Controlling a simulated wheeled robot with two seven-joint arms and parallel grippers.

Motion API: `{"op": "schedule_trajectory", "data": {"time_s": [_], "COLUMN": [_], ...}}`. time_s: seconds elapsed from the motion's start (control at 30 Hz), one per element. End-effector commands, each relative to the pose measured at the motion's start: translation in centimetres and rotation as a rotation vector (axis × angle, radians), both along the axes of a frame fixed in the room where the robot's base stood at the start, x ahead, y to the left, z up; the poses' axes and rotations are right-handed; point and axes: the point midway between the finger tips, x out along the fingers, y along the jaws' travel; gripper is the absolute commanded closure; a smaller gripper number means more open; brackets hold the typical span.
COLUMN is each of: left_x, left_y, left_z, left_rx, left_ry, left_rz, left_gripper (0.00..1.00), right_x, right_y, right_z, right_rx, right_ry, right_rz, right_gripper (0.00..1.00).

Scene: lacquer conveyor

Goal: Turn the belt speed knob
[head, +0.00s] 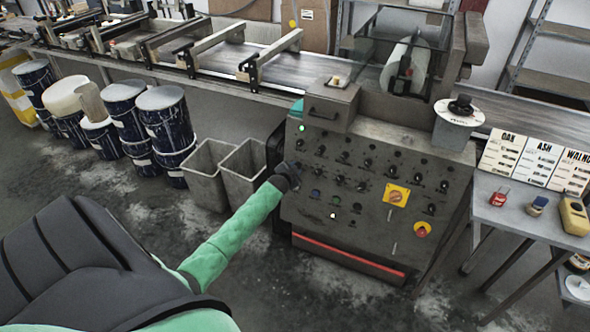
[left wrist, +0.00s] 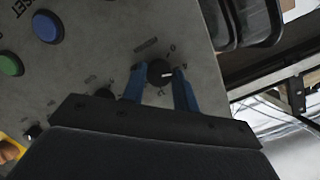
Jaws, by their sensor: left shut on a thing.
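The control panel (head: 350,215) is a grey, worn cabinet with rows of dark knobs, coloured buttons and a red stop button on a yellow base. My left gripper (head: 290,172) reaches the upper left part of its face and hides what it holds in the head view. In the left wrist view, the two blue fingers of my left gripper (left wrist: 159,85) are on either side of a round black knob (left wrist: 159,72) with a white pointer line, and are shut on it. Small markings surround the knob; I cannot read its label. My right gripper is not in view.
Blue and green buttons (left wrist: 46,26) lie left of the knob in the wrist view. Two grey bins (head: 207,170) and several paint drums (head: 163,115) stand left of the panel. A conveyor (head: 240,60) runs behind. A side table (head: 525,212) with sample cards stands right.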

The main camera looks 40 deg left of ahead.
Motion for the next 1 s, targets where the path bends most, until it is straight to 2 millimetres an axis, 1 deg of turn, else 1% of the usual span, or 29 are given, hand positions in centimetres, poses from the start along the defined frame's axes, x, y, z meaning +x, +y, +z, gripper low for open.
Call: {"op": "schedule_trajectory", "data": {"time_s": [0.03, 0.07, 0.1, 0.13, 0.43, 0.6, 0.73, 0.83, 1.0], "left_x": [-0.1, -0.1, -0.1, -0.1, -0.1, -1.1, -2.6, -3.9, -5.7], "left_y": [0.1, 0.1, 0.1, 0.1, 0.0, -0.3, -0.7, -1.1, -1.7], "left_z": [-0.2, -0.2, -0.2, -0.2, -0.1, 0.1, 0.6, 1.1, 1.8], "left_rx": [0.0, 0.0, 0.0, 0.0, 0.001, 0.001, 0.0, 0.0, 0.001], "left_ry": [0.004, 0.003, 0.003, 0.003, 0.001, 0.0, 0.002, 0.002, 0.003], "left_rz": [0.001, 0.001, 0.001, 0.001, 0.0, 0.0, 0.0, 0.0, 0.0], "left_gripper": [0.67, 0.61, 0.53, 0.49, 0.49, 0.49, 0.49, 0.49, 0.49], "right_x": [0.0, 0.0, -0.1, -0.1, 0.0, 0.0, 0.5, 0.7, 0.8], "right_y": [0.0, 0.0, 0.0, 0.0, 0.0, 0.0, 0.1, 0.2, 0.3], "right_z": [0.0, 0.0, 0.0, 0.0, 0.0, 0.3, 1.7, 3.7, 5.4], "right_rx": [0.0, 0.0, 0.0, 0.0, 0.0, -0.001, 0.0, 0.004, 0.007], "right_ry": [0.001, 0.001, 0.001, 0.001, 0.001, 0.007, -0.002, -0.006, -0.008], "right_rz": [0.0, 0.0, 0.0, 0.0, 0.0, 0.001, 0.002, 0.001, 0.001], "right_gripper": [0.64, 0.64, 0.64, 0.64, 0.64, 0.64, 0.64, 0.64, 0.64]}}
